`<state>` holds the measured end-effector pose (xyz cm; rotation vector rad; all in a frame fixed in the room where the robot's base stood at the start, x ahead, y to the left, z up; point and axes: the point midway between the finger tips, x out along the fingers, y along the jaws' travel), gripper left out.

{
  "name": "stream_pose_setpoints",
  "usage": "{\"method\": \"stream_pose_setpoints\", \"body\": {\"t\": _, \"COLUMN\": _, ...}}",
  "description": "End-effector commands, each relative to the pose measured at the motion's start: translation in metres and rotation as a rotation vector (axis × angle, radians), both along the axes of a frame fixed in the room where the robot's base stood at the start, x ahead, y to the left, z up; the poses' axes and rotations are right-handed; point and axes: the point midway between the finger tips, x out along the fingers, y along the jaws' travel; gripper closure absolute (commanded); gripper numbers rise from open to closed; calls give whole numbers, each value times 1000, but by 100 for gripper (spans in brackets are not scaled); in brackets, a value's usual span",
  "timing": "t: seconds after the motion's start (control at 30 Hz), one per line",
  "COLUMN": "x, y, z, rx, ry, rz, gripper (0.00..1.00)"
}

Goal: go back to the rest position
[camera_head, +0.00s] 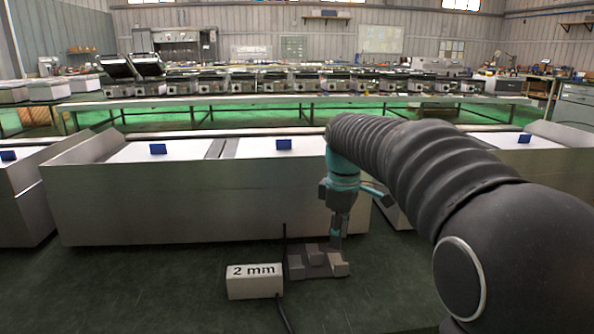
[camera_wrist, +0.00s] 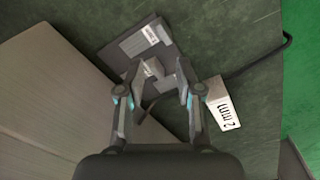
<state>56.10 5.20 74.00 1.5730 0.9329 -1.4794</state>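My gripper (camera_head: 337,238) points down over a grey stepped block (camera_head: 316,263) on the dark green surface. In the wrist view my gripper (camera_wrist: 160,80) has its two fingers spread apart, with parts of the grey block (camera_wrist: 133,48) visible between and beyond them. I see nothing clearly held between the fingertips. Whether the fingers touch the block cannot be told. No heating element can be made out for certain.
A white box marked "2 mm" (camera_head: 254,281) sits left of the block, with a black cable; it is close to the right finger in the wrist view (camera_wrist: 223,104). Metal bins (camera_head: 200,205) with blue tags stand behind. Open green surface lies in front.

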Motion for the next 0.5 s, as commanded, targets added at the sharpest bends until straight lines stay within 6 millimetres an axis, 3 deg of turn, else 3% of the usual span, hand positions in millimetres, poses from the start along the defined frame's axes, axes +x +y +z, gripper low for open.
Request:
{"method": "stream_pose_setpoints", "body": {"t": 0.17, "x": -40, "y": -8, "z": -25, "rx": 37, "ry": -51, "rz": -380, "gripper": 65}}
{"method": "stream_pose_setpoints", "body": {"t": 0.3, "x": -86, "y": -18, "z": -37, "rx": 86, "ry": -110, "rz": -658, "gripper": 65}}
{"method": "stream_pose_setpoints", "body": {"t": 0.5, "x": -148, "y": -30, "z": -51, "rx": 161, "ry": -184, "rz": -923, "gripper": 65}}
